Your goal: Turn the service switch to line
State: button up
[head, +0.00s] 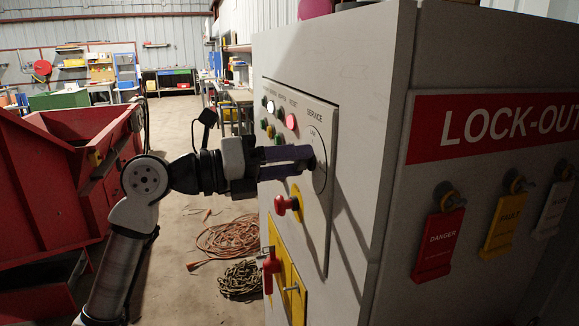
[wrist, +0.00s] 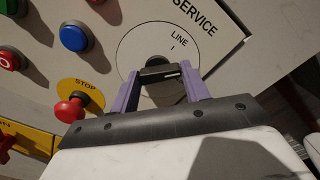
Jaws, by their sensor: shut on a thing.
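The service switch is a black knob (wrist: 158,73) on a round plate (wrist: 130,47) marked SERVICE and LINE on the grey cabinet's control panel. My gripper (wrist: 160,84) has its two purple fingers shut on the knob, one on each side. The knob carries a white mark near its right end; the LINE label and its tick lie above the knob in the wrist view. In the head view, my gripper (head: 308,160) reaches right to the round plate (head: 319,183), and its fingers mostly hide the knob.
A red stop button (wrist: 70,109) on a yellow disc sits close by, also seen below my fingers in the head view (head: 283,205). Lock-out tags (head: 438,245) hang on the cabinet's side. Coiled cables (head: 228,238) lie on the floor; a red skip (head: 50,190) stands left.

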jog(key=shift+w+a+r+n+b, duration=0.1)
jog(key=shift+n+b, duration=0.2)
jog(key=shift+n, duration=3.9)
jog(key=o, duration=1)
jog(key=b+v, duration=0.2)
jog(key=v, duration=1.1)
jog(key=shift+a, duration=0.35)
